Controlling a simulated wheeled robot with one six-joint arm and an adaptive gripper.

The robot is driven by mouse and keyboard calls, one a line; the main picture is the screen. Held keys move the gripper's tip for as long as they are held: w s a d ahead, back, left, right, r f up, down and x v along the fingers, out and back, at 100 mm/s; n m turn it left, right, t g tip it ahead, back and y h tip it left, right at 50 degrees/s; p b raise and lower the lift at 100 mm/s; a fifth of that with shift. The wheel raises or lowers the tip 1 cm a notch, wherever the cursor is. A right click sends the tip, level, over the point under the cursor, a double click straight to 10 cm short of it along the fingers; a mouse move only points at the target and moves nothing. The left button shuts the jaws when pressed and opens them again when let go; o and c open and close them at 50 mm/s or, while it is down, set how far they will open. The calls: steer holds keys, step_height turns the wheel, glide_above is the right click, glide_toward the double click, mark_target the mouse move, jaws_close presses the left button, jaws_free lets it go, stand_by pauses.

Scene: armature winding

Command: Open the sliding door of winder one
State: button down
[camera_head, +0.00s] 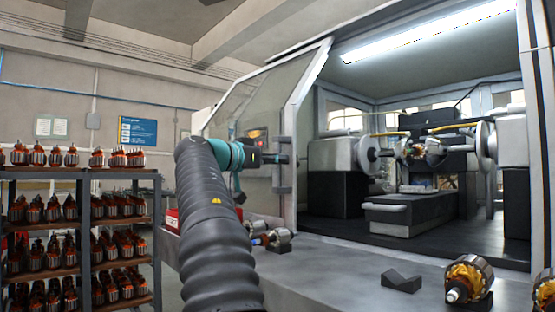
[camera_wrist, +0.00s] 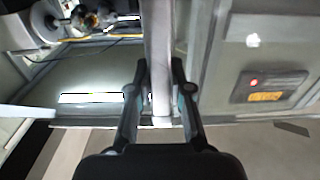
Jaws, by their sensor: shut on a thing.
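The sliding door (camera_head: 240,95) of the winder is a clear panel in a pale frame, standing at the left of the machine front. The machine's right part stands open, with the winding unit (camera_head: 420,150) visible inside. A vertical bar handle (camera_head: 284,178) is on the door's right edge. My gripper (camera_head: 284,159) reaches it from the left. In the wrist view the handle (camera_wrist: 160,55) runs between both fingers, and my gripper (camera_wrist: 160,92) is shut on it. My arm hides the lower left of the door.
Armatures sit on the front ledge (camera_head: 340,275): one behind my arm (camera_head: 278,239), one at the right (camera_head: 468,280). An empty dark V-block (camera_head: 401,281) lies between them. A shelf rack (camera_head: 86,240) full of armatures stands at the left. A control panel (camera_wrist: 268,88) shows in the wrist view.

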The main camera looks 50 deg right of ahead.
steer(key=shift+s+r, duration=0.1)
steer(key=c, duration=1)
jaws_free()
steer(key=shift+c, duration=0.2)
steer(key=w+a, duration=0.1)
steer(key=a, duration=1.1)
